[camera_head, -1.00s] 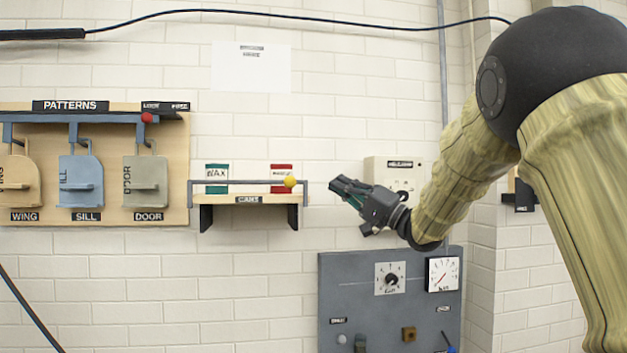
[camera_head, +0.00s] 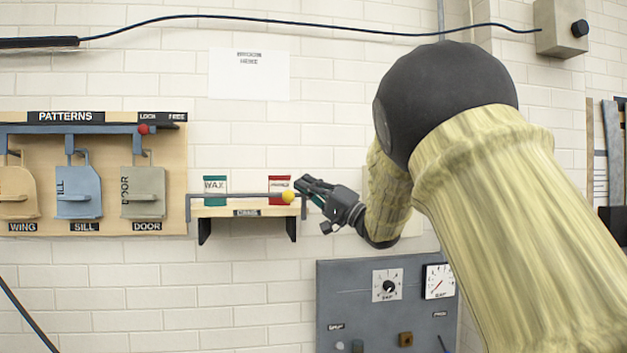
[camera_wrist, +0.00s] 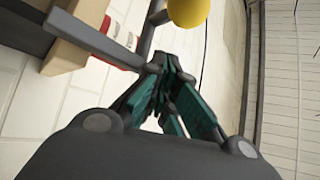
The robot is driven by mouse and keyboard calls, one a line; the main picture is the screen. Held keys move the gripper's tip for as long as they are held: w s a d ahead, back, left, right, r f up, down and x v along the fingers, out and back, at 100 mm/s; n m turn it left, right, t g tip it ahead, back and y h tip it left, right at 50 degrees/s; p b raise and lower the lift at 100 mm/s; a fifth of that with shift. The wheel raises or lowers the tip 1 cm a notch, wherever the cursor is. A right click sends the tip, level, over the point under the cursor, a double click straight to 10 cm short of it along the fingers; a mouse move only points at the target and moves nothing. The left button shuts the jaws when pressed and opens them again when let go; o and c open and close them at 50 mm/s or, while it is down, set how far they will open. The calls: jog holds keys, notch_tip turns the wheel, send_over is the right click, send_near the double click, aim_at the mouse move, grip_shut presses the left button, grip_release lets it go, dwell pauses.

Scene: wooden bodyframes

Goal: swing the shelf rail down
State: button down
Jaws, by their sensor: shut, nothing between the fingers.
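The grey shelf rail (camera_head: 245,195) runs level across the front of a small wooden shelf (camera_head: 225,211) on the brick wall. A yellow ball knob (camera_head: 288,196) sits near the rail's right end. A green WAX can (camera_head: 215,188) and a red can (camera_head: 280,186) stand behind the rail. My gripper (camera_head: 302,185) is shut and empty, just right of the knob, at about the rail's height. In the wrist view, the fingertips (camera_wrist: 160,70) are close to the rail (camera_wrist: 95,42), with the yellow knob (camera_wrist: 187,10) just beyond them. I cannot tell whether they touch.
A patterns board (camera_head: 95,225) with hanging patterns is left of the shelf. A cable (camera_head: 330,27) runs along the wall above. The wall below the shelf is clear.

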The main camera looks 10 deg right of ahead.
jog(key=shift+s+a+f+p, duration=0.25)
jog(key=shift+s+a+f, duration=0.1)
jog(key=shift+s, duration=0.15)
jog(key=shift+s+a+f+p, duration=0.2)
jog(key=shift+s+f+p, duration=0.1)
jog(key=shift+s, duration=0.15)
jog(key=shift+f, duration=0.15)
